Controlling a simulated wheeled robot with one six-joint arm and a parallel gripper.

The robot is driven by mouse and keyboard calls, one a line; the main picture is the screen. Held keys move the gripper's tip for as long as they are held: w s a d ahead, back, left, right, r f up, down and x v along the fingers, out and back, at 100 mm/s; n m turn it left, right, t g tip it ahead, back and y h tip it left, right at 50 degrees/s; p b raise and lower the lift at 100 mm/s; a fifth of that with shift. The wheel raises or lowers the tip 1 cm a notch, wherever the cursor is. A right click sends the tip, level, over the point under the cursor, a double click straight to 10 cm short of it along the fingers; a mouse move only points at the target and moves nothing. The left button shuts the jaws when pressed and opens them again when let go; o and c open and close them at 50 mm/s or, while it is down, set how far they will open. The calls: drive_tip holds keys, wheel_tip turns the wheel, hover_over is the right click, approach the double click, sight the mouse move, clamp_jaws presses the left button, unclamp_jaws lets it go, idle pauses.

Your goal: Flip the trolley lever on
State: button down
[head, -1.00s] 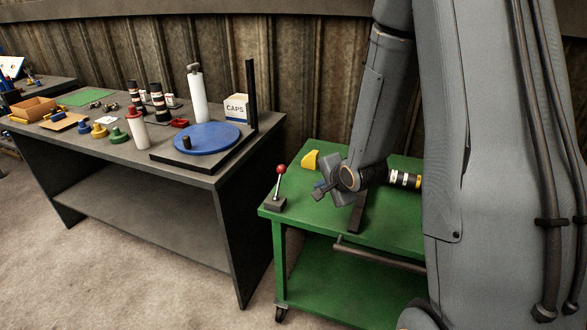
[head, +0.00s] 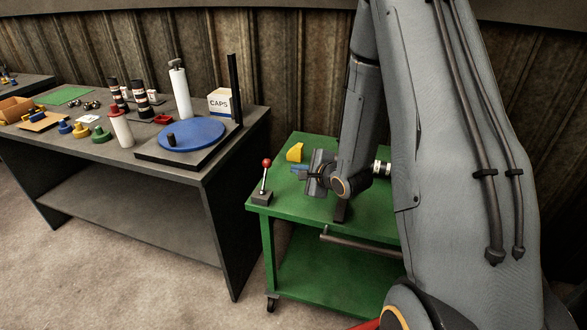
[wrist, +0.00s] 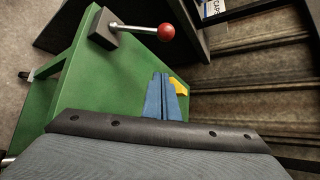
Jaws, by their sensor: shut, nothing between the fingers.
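The trolley lever (head: 265,178) stands on the front left corner of the green trolley (head: 285,208). It has a dark block base, a thin metal rod and a red ball knob. In the head view its rod is nearly upright, tipped slightly right. In the wrist view the lever's red knob (wrist: 166,32) is at the upper middle and its base at upper left. My gripper (head: 297,169) is above the trolley top, right of the lever and apart from it. Its blue fingers (wrist: 166,97) are together and empty.
A yellow block (head: 295,152) sits on the trolley behind my gripper. A dark workbench (head: 215,172) stands left of the trolley, with a blue turntable (head: 192,135), a white bottle and a CAPS box (head: 220,102). The trolley top between lever and gripper looks clear.

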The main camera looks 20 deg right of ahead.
sight(265, 174)
drive_tip(key=p+x, duration=0.1)
drive_tip(key=x, duration=0.7)
drive_tip(key=shift+w+a, duration=0.1)
drive_tip(key=a+r+p, duration=0.1)
drive_tip(key=s+a+r+p, duration=0.1)
drive_tip(key=a, duration=0.1)
drive_tip(key=shift+s+r, duration=0.1)
drive_tip(key=shift+s, duration=0.1)
